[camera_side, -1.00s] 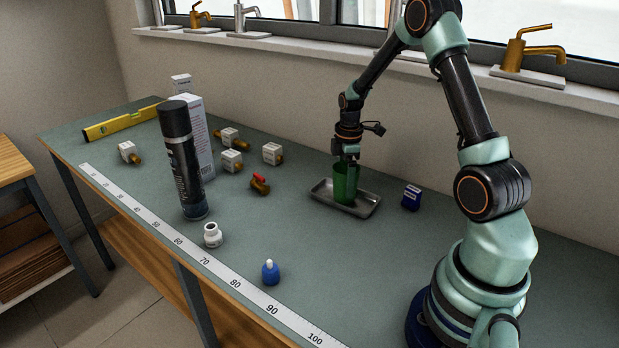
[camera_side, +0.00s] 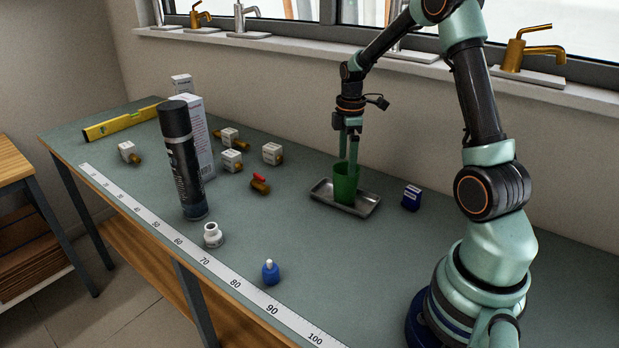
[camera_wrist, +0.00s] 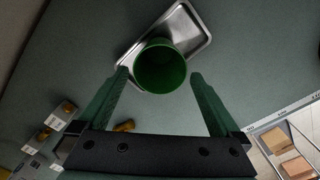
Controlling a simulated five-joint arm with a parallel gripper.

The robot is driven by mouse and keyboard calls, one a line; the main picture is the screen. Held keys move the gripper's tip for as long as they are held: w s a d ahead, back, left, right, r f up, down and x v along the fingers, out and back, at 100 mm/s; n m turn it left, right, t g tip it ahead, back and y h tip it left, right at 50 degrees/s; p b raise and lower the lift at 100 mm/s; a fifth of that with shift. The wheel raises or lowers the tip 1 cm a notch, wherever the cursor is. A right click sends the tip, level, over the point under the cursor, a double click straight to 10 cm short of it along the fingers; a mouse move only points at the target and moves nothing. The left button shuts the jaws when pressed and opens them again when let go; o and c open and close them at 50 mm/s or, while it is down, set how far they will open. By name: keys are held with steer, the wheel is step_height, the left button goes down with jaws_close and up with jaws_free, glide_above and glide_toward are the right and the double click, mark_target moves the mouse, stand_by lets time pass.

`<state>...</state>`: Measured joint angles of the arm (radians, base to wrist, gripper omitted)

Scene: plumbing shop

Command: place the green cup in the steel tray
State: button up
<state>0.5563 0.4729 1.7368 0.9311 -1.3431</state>
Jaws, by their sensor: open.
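The green cup (camera_side: 345,184) stands upright in the steel tray (camera_side: 366,206), mouth up. In the wrist view the cup (camera_wrist: 160,68) is seen from above, and the tray (camera_wrist: 207,22) shows around part of it. My gripper (camera_side: 347,160) is just above the cup, pointing down, and its fingertips are near the rim. In the wrist view my gripper (camera_wrist: 158,80) is open, with its two fingers apart on either side of the cup. I see a gap between each finger and the cup there.
The bench before the tray is clear.

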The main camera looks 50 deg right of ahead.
steer(key=s+a+r+m+t, duration=0.2)
steer(key=a+r+m, duration=0.2)
steer(key=a+r, duration=0.85)
steer(key=s+a+r+m+t, duration=0.1)
steer(key=s+a+m+t, duration=0.2)
steer(key=a, duration=0.7)
steer(key=s+m, duration=0.2)
steer(key=s, duration=0.1)
steer(key=shift+s+a+r+t, duration=0.25)
steer(key=shift+r+t, duration=0.05)
steer(key=shift+r, duration=0.05)
